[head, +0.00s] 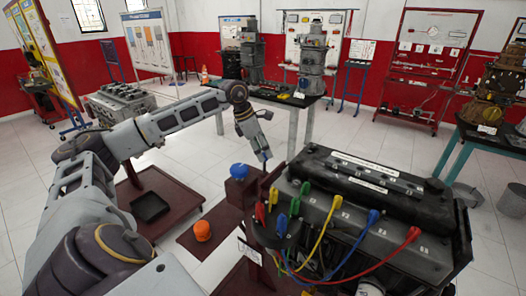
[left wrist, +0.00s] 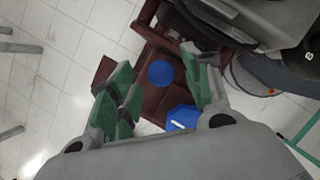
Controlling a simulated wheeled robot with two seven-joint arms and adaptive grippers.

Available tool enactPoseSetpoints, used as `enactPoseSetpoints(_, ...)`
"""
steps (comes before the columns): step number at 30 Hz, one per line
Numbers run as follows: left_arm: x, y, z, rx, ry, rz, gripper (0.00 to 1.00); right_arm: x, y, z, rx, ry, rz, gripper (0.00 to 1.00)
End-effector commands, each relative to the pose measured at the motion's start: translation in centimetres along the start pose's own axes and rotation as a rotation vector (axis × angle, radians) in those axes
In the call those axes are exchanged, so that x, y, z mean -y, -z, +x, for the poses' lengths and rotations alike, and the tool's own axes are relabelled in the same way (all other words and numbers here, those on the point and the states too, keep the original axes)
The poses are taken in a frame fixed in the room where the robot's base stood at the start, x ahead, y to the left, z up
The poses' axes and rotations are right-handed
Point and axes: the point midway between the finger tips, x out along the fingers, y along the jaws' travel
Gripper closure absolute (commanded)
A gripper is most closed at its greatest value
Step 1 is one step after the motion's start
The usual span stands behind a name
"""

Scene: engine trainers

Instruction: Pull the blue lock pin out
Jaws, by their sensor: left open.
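A blue rounded knob (head: 239,171), which looks like the lock pin's head, sits on a dark red block (head: 238,190) left of the engine. My left gripper (head: 263,152) is above and to the right of it in the head view. In the left wrist view, my left gripper (left wrist: 163,92) is open with green pads. A round blue knob (left wrist: 161,73) shows between its fingers, over dark red metal, with no contact visible. A second blue piece (left wrist: 182,118) with a white mark lies near the right finger. I cannot tell which is the head-view knob. My right gripper is out of view.
The engine (head: 385,225) with coloured plug leads stands close on the right. An orange knob (head: 202,230) sits on a dark red plate in front. A black tray (head: 150,207) lies on a dark red stand at left.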

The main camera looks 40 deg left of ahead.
Motion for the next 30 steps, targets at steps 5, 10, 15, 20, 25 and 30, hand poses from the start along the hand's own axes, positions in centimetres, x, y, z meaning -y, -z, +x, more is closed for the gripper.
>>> enactPoseSetpoints(5, 0.0, 0.0, -1.9, 0.0, -0.002, 0.0, 0.51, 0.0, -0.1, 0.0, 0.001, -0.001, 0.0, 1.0)
enactPoseSetpoints(10, 0.0, 0.0, -4.3, 0.001, -0.002, 0.0, 0.51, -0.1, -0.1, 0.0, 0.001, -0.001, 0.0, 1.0)
enactPoseSetpoints(15, -0.1, -0.1, -6.9, 0.002, -0.003, 0.0, 0.51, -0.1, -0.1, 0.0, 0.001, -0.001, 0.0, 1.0)
enactPoseSetpoints(20, 0.0, 0.0, -9.1, 0.002, -0.003, 0.0, 0.51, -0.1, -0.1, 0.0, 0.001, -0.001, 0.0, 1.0)
enactPoseSetpoints(25, -0.1, 0.0, -10.6, 0.001, -0.002, 0.0, 0.51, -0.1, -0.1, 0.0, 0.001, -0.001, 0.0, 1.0)
enactPoseSetpoints(30, 0.0, 0.0, -11.2, 0.001, -0.001, 0.0, 0.51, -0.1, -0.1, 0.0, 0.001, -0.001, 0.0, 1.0)
